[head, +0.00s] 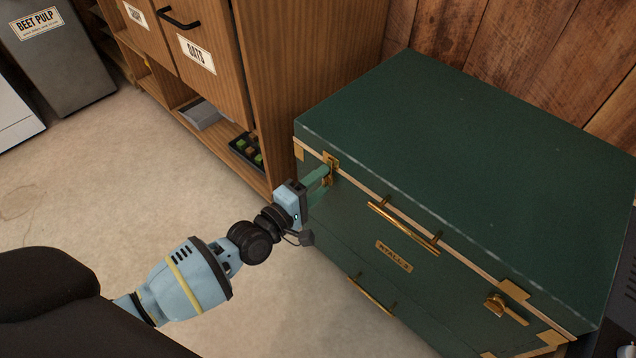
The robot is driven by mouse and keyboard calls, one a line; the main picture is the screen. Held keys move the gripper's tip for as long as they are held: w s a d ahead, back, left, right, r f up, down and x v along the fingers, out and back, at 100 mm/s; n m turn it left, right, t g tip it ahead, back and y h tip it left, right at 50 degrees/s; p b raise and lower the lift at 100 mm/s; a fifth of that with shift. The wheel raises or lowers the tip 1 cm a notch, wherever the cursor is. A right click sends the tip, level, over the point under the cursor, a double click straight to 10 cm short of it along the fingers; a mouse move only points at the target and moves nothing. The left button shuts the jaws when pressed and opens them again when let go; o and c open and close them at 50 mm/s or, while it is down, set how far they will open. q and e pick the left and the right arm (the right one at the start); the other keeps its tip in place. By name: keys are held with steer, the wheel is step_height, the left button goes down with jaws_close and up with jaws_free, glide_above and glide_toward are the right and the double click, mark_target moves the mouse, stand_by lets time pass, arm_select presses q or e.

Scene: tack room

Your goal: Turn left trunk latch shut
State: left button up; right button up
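The green trunk (470,125) stands at the right with its lid down. Its left latch (331,163) is brass and sits at the front left, just under the lid edge. My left gripper (326,184) reaches it from the left, with its two green fingers apart, one above the other. The fingertips are at the latch and partly cover it, so I cannot tell its exact angle or whether they touch it. The brass right latch (497,305) is uncovered, with its bar pointing right and slightly down. My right gripper is not in view.
Brass handles (404,227) and a nameplate (394,256) are on the trunk's front. A wooden cabinet (300,70) with labelled drawers stands close behind the trunk's left side. A grey beet pulp bin (62,65) is at the far left. The floor (110,180) before the cabinet is clear.

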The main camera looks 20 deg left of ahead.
arm_select(q)
steer(key=p+v, duration=0.1)
steer(key=v, duration=0.6)
steer(key=shift+s+a+p, duration=0.15)
steer(key=shift+s+p, duration=0.2)
steer(key=shift+p, duration=0.05)
steer(key=shift+s, duration=0.1)
stand_by(0.4)
